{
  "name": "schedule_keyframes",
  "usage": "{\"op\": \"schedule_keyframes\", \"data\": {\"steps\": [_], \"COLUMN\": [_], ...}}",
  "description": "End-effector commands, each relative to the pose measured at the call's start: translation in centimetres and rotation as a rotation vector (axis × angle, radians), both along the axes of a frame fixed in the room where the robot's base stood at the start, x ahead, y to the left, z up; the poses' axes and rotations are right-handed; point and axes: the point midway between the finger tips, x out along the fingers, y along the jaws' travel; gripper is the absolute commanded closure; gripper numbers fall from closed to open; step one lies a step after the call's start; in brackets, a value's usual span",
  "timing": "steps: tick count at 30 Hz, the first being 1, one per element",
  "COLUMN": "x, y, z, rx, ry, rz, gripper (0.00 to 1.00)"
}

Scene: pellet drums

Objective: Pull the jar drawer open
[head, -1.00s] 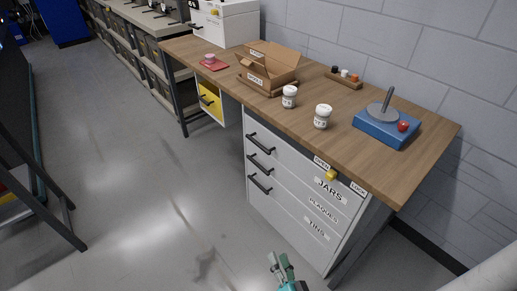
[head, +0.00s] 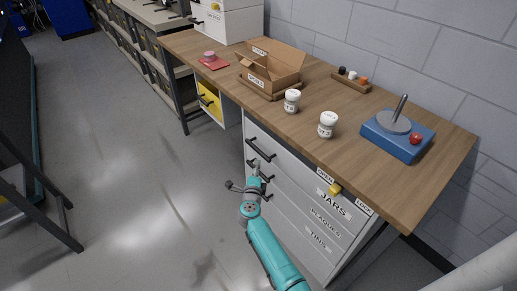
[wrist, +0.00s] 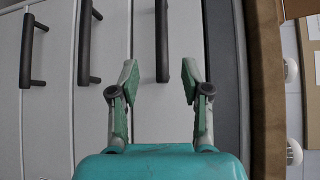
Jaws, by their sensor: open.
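The jar drawer (head: 310,184) is the top drawer of the white cabinet under the bench, labelled JARS, and its front looks flush and shut. Its dark bar handle (head: 261,150) also shows in the wrist view (wrist: 162,40). My gripper (head: 256,168) is open in front of the drawer fronts, just below that handle in the head view. In the wrist view my gripper's fingers (wrist: 160,76) lie either side of the handle's near end. I see no clear contact, and the remaining depth gap cannot be told. A yellow latch (head: 335,189) sits beside the OPEN label.
Below are the PLAQUES drawer (head: 326,217) and TINS drawer (head: 318,241) with similar handles. The bench top (head: 215,85) holds two white jars (head: 327,124), an open carton (head: 272,68) and a blue stand (head: 398,138). The floor in front is clear.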

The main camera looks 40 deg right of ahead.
Motion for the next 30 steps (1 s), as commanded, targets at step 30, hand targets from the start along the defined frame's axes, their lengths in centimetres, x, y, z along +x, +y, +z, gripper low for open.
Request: {"op": "schedule_keyframes", "data": {"steps": [30], "x": [8.5], "y": [-7.4], "z": [-1.2], "rx": [0.023], "ry": [-0.007], "rz": [-0.011], "gripper": [0.53]}}
